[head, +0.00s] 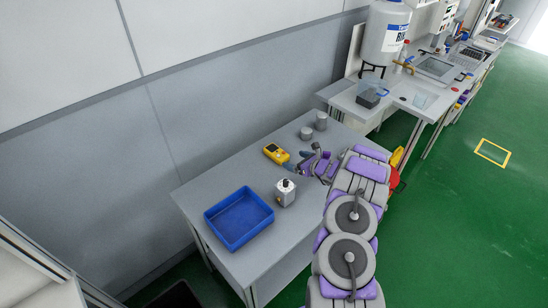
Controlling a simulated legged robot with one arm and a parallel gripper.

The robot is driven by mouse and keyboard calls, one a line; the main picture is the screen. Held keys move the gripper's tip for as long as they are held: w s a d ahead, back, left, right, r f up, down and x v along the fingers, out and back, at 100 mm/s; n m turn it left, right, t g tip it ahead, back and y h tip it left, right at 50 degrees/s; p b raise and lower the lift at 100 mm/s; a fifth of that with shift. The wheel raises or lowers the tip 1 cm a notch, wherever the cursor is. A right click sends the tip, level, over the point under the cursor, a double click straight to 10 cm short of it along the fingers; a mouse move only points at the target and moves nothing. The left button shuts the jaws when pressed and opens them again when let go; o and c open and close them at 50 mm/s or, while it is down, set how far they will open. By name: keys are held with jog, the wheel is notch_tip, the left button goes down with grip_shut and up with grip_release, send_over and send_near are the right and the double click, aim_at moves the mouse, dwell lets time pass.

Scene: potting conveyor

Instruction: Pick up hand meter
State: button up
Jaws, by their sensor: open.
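The hand meter (276,153) is a small yellow device with a dark screen. It lies on the grey table (226,182) towards the back edge by the wall. My gripper (310,163) is just to the right of the meter, low over the table. It is open, and I see nothing held in it. Whether a finger touches the meter is too small to tell. My arm covers the right side of the table.
A blue tray (239,218) stands at the table's left end. A white bottle-like container (285,193) stands in front of the meter. Two grey cylinders (306,133) (321,121) stand behind. A second bench (400,97) with a large white tank (386,33) is beyond.

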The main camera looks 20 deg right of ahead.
aim_at(284, 155)
jog(key=w+f, duration=0.2)
jog(key=w, duration=0.1)
jog(key=shift+w+a+f+b, duration=0.15)
jog(key=shift+w+a+b, duration=0.05)
jog(key=shift+b, duration=0.15)
jog(key=w+a, duration=0.2)
jog(key=a, duration=0.1)
jog(key=shift+w+a, duration=0.2)
jog(key=shift+a, duration=0.05)
jog(key=w, duration=0.1)
jog(key=w+d+f+b, duration=0.1)
jog(key=w+d+f, duration=0.1)
jog(key=shift+w, duration=0.1)
jog(key=shift+w+a+f+b, duration=0.1)
jog(key=shift+w+a+b, duration=0.25)
jog(key=shift+w+a, duration=0.45)
jog(key=shift+a, duration=0.5)
jog(key=shift+d, duration=0.95)
jog(key=c, duration=0.6)
jog(key=shift+a, duration=0.6)
jog(key=c, duration=0.4)
jog(key=shift+c, duration=1.1)
